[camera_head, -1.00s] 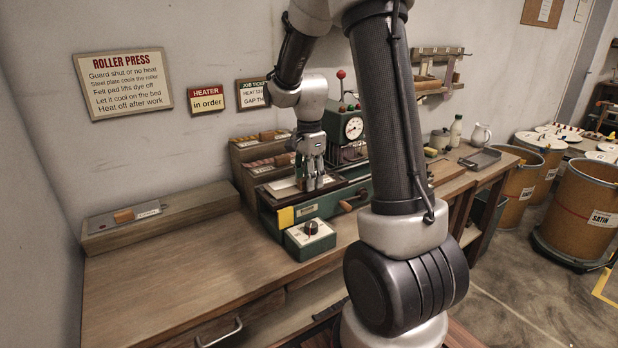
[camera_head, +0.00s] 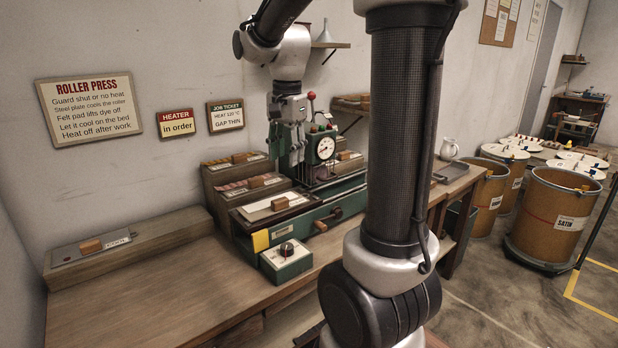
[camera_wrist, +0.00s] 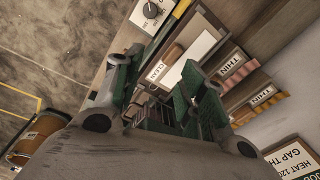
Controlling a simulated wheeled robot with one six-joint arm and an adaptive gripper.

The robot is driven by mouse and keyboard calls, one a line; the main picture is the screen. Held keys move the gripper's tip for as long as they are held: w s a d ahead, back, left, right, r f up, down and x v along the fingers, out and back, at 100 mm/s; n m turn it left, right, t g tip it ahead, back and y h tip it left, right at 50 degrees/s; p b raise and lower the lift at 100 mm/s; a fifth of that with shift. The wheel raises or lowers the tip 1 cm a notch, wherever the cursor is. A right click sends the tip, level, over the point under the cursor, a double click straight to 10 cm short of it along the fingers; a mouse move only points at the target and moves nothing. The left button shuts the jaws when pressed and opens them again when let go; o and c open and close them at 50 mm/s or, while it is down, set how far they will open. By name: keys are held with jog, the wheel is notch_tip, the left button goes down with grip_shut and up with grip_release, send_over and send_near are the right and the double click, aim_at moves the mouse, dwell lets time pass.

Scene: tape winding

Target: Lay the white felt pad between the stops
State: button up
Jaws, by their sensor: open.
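The white felt pad (camera_head: 268,209), with a wooden handle block on top, lies flat on the bed of the green roller press (camera_head: 318,214). It also shows in the wrist view (camera_wrist: 200,47), next to a label reading CLEAN. I cannot make out the stops clearly, so I cannot tell how the pad sits against them. My gripper (camera_head: 291,160) is open and empty, above and apart from the pad, in front of the dial. In the wrist view its two fingers (camera_wrist: 152,98) are spread, with nothing between them.
A grey plate (camera_head: 72,253) with a wooden block lies on the left ledge. A control box (camera_head: 286,261) stands before the press. The left bench top (camera_head: 150,300) is clear. Drums stand at right.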

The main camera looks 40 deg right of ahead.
jog(key=s+a+n+t, duration=0.1)
jog(key=s+n, duration=0.6)
jog(key=s, duration=0.2)
jog(key=s+a+n+t, duration=0.2)
jog(key=s+n, duration=0.4)
jog(key=s, duration=0.3)
jog(key=shift+s+a+f+n, duration=0.2)
jog(key=shift+a+f+n, duration=0.1)
jog(key=shift+n, duration=0.1)
